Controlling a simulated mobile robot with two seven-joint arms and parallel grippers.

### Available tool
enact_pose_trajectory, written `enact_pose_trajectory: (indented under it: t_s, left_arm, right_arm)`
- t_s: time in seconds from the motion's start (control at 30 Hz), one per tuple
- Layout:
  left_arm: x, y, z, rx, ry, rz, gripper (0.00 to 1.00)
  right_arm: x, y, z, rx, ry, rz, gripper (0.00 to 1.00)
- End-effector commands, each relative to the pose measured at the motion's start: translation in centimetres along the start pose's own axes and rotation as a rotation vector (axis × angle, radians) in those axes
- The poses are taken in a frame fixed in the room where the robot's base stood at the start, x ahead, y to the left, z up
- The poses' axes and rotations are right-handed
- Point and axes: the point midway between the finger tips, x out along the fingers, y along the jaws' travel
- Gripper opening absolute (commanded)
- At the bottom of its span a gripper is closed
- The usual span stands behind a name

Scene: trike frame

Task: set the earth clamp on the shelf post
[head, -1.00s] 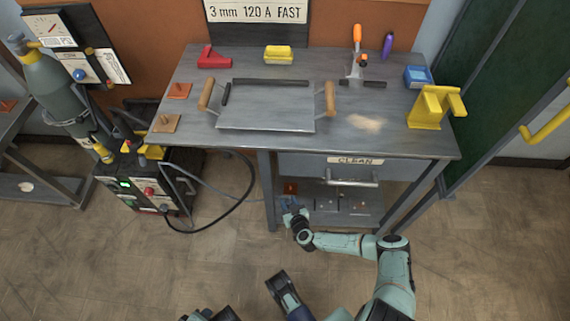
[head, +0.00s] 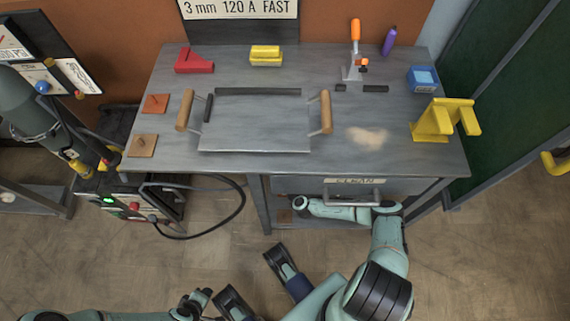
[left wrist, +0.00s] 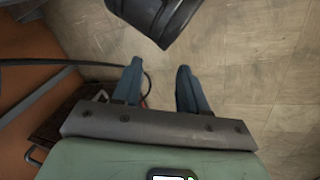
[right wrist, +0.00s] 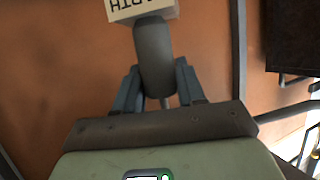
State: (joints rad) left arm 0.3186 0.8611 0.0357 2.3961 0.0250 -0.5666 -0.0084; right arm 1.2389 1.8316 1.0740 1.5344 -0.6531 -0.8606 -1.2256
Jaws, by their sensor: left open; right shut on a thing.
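In the right wrist view my right gripper (right wrist: 155,90) is shut on a rounded grey piece, apparently the earth clamp (right wrist: 153,55). A pale block with upside-down black lettering (right wrist: 143,10) shows at its far end; I cannot tell whether it belongs to the clamp. In the head view the right arm reaches under the bench front, and the fingers are hidden there. A grey upright bar (right wrist: 238,50) stands right of the gripper; I cannot tell whether it is the shelf post. My left gripper (left wrist: 158,85) is open and empty above the floor, low in the head view (head: 195,300).
The workbench (head: 240,170) bears a handled tray (head: 255,142), a yellow stand (head: 432,122), a red block (head: 194,62) and a toggle clamp (head: 354,62). The welder (head: 110,205) stands left, its dark cable (head: 240,205) looping on the floor. A drawer (head: 330,186) overhangs the low shelf.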

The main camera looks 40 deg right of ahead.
Motion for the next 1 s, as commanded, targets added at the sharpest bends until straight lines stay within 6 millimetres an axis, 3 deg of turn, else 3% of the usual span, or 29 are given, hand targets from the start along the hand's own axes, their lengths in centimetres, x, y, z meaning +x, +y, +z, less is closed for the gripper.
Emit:
enact_pose_trajectory:
  t_s: [0.53,1.0]
  left_arm:
    - [3.4,-2.1,-1.3,-0.019,0.032,-0.028,0.43]
    - [5.4,-4.7,2.2,-0.049,-0.079,-0.075,0.43]
  right_arm:
    - [1.2,0.0,2.9,0.000,0.000,0.001,0.09]
    - [1.9,0.0,4.5,0.000,0.001,0.000,0.09]
